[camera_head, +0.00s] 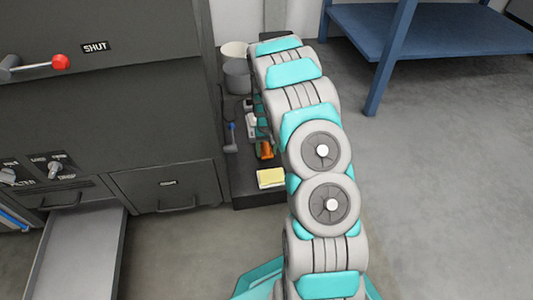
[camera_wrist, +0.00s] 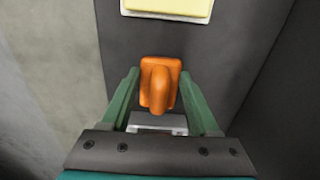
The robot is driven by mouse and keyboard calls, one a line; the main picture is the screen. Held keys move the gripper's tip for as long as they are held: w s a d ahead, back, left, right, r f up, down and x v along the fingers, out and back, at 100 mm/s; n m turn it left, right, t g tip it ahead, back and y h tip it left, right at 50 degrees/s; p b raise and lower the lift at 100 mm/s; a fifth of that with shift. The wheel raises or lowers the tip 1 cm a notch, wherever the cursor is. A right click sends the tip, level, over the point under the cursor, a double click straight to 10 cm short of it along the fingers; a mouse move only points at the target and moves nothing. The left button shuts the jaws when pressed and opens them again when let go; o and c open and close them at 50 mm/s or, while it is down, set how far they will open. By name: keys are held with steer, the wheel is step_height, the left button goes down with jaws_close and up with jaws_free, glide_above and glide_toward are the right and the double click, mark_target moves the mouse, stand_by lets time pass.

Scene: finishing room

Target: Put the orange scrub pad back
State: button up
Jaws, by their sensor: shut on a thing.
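The orange scrub pad (camera_wrist: 160,82) has a flat base and a raised rounded grip. In the wrist view it sits between the two green fingers of my gripper (camera_wrist: 155,100), which are shut on it. The dark shelf surface (camera_wrist: 225,45) lies beneath it; I cannot tell whether the pad touches that surface. In the head view the pad (camera_head: 265,150) shows small beside my arm, and my arm hides most of my gripper.
A yellow pad (camera_head: 270,178) lies on the dark shelf near its front end. A blue-handled tool (camera_head: 232,137) and grey buckets (camera_head: 237,76) stand further back. A dark cabinet (camera_head: 165,185) borders the shelf on the left. An open drawer (camera_head: 78,255) juts out. A blue table (camera_head: 430,28) stands right.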

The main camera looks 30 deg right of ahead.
mark_target(266, 147)
steer(key=shift+f, duration=0.7)
steer(key=shift+f, duration=0.1)
steer(key=o, duration=1.3)
step_height(266, 147, up, 12)
steer(key=shift+p, duration=0.85)
steer(key=s+a+r+n, duration=0.1)
steer(key=s+a+r, duration=0.4)
steer(key=s+r, duration=0.25)
steer(key=s+a+r+g, duration=0.1)
steer(key=s+a+r, duration=0.4)
steer(key=s, duration=0.4)
steer(key=s+a+r+n, duration=0.1)
steer(key=s+a+r, duration=0.3)
steer(key=s+r, duration=0.4)
steer(key=shift+n+g, duration=0.4)
steer(key=shift+n, duration=0.2)
steer(key=s+a, duration=0.1)
steer(key=s, duration=0.4)
steer(key=s+a+r, duration=0.1)
steer(key=s, duration=0.4)
steer(key=s+a, duration=0.1)
steer(key=s, duration=0.4)
steer(key=shift+s+a+r, duration=0.1)
steer(key=shift+s+r, duration=0.15)
steer(key=shift+s, duration=0.15)
